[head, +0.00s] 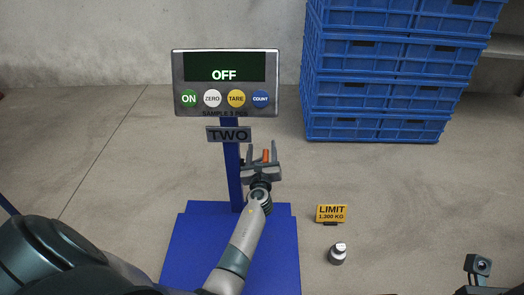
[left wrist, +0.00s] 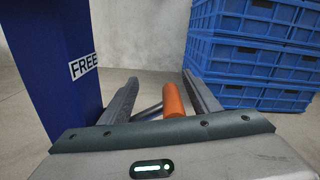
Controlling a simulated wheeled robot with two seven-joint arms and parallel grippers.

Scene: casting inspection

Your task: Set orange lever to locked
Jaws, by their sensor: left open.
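The orange lever (head: 266,156) stands beside the blue scale post (head: 231,165), with its orange grip showing between the fingers of my left gripper (head: 262,153). In the left wrist view the orange lever (left wrist: 173,99) lies between the two open fingers of my left gripper (left wrist: 160,95), nearer the right finger. Contact with that finger cannot be told. A thin metal rod shows beside the grip. A "FREE" label (left wrist: 84,66) is on the blue post in the left wrist view.
The scale display (head: 225,70) reads OFF above a "TWO" plate (head: 228,134). The blue platform (head: 185,250) lies below my left arm. A yellow "LIMIT" sign (head: 331,213) and a small metal weight (head: 337,254) stand to the right. Blue crates (head: 375,90) are stacked behind.

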